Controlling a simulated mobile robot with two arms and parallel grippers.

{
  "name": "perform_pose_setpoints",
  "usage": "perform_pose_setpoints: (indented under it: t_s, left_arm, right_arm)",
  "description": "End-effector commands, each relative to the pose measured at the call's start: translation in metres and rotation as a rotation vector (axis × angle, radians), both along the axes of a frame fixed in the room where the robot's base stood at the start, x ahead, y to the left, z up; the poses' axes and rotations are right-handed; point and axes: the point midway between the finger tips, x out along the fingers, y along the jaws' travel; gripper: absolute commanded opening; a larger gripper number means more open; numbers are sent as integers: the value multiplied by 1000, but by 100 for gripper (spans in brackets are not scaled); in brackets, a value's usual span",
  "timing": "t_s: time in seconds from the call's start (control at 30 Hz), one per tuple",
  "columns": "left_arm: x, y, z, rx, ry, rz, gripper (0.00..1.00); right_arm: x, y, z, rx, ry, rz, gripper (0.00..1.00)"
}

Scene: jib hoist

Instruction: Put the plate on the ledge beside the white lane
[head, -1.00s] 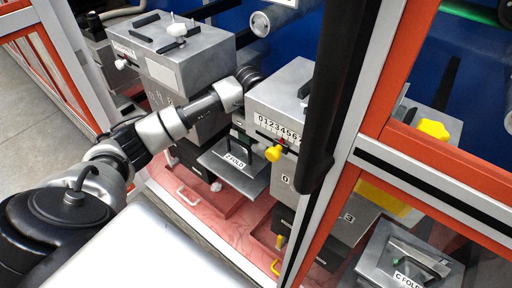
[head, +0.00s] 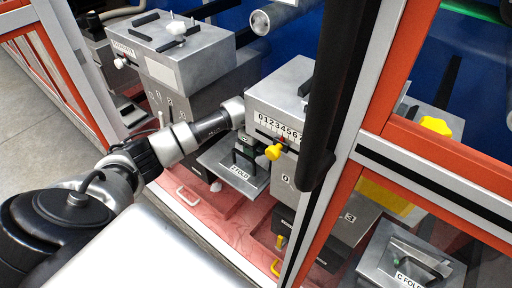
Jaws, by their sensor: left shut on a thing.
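A grey metal plate (head: 218,166) with a "Z FOLD" label lies in the gap between two grey machine boxes, above the pink floor. A dark handle stands on its top. My left gripper (head: 244,150) is shut on the plate at this handle; its fingers are small, dark and partly hidden by the right-hand box. The plate looks roughly level, and I cannot tell whether it touches anything beneath. I cannot make out the ledge or the white lane with certainty. My right gripper is not in view.
The grey box (head: 285,84) with a number scale and yellow knob (head: 273,152) stands close right of the plate. Another grey box (head: 205,62) stands behind. A black post and orange-white frame (head: 345,170) bound the right side. Another plate, labelled "C FOLD" (head: 390,262), lies lower right.

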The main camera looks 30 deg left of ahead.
Motion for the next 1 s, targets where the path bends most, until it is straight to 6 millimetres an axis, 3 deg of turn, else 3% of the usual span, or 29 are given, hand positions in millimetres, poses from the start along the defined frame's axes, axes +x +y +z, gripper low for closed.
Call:
perform_pose_setpoints:
  t_s: [0.1, 0.13, 0.3, 0.67, 1.0]
  left_arm:
    - [1, 0, -2, 0, -2, 0, 4]
    - [0, 0, -3, 0, 0, 0, 48]
    - [0, 0, -2, 0, 0, 0, 72]
    - [0, 0, 8, 0, -1, 0, 72]
    - [1, 0, 78, 1, -4, 0, 72]
  right_arm:
    - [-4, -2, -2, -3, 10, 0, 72]
    - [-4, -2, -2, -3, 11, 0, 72]
    - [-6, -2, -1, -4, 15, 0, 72]
    - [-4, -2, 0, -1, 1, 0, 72]
    - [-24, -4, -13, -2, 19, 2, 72]
